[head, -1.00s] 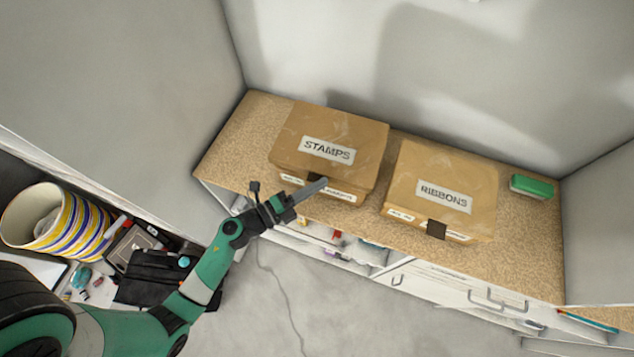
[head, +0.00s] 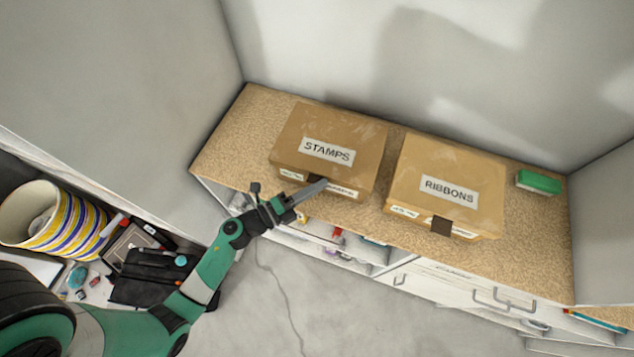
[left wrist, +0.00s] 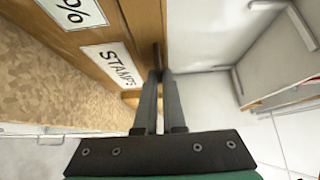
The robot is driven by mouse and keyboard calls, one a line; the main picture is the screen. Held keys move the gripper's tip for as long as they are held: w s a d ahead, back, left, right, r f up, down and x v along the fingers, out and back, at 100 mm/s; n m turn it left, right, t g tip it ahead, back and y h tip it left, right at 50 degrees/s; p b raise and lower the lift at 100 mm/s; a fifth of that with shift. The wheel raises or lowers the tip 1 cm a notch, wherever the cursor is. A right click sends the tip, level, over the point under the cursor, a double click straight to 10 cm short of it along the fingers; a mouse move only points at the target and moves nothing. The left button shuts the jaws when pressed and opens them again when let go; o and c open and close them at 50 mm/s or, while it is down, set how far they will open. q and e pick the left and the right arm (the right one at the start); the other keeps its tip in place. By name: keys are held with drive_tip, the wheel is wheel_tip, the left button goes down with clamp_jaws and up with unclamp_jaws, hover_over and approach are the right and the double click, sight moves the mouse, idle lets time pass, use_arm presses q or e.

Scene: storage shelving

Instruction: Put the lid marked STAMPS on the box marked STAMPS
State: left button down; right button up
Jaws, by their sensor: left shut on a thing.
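The lid marked STAMPS (head: 345,131) is a flat brown cardboard lid with a white label, lying level over the box marked STAMPS (head: 352,198). In the head view only a strip of the box's front shows below it, with small white labels. My left gripper (head: 317,187) is at the lid's front edge, shut on its dark tab (head: 315,177). In the left wrist view the fingers (left wrist: 159,76) close on the tab, beside a label reading STAMPS (left wrist: 118,65). I cannot tell whether the lid touches the box rim. My right gripper is out of view.
A lidded box marked RIBBONS (head: 449,192) stands just right, a narrow gap away. A green block (head: 538,182) lies at the worktop's right end. The speckled worktop (head: 236,142) is clear at the left. A striped basket (head: 60,222) stands on the low left shelf.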

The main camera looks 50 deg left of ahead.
use_arm(q)
drive_tip(key=c, duration=0.9)
unclamp_jaws()
drive_tip(key=shift+s+a, duration=0.25)
drive_tip(key=shift+s, duration=1.65)
drive_tip(key=shift+s+a, duration=0.3)
drive_tip(key=shift+s, duration=1.65)
drive_tip(key=shift+s+a, duration=0.25)
drive_tip(key=shift+s, duration=1.65)
